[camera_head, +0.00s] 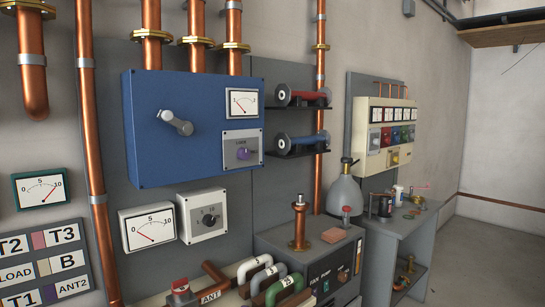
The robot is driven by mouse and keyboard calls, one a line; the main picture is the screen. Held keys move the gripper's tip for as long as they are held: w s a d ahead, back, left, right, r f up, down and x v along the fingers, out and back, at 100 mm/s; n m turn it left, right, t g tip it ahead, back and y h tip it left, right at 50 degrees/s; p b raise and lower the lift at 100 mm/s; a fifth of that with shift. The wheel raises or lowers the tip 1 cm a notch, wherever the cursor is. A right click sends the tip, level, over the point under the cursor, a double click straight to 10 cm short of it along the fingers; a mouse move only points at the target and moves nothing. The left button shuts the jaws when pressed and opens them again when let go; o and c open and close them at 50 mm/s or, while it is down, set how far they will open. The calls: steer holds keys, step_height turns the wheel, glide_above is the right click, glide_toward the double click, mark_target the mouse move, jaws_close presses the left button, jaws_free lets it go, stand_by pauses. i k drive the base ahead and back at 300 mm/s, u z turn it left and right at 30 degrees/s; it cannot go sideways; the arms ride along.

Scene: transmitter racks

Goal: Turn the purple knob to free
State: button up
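The purple knob (242,153) sits on a small grey plate (229,160) at the lower right of the blue wall box (190,110). The plate carries small lettering that I cannot read at this size. The knob's pointer seems to face right, but its exact setting is too small to tell. Nothing touches the knob. My gripper does not show in this view.
A grey lever (176,122) sticks out from the blue box. A gauge (244,102) sits above the knob plate. Red and blue cylinders (302,143) on shelves are close to its right. A dark cabinet with a copper fitting (300,225) stands below. Copper pipes (88,120) run along the wall.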

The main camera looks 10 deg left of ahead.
mark_target(243, 153)
steer(key=i, duration=0.9)
steer(key=z, duration=0.05)
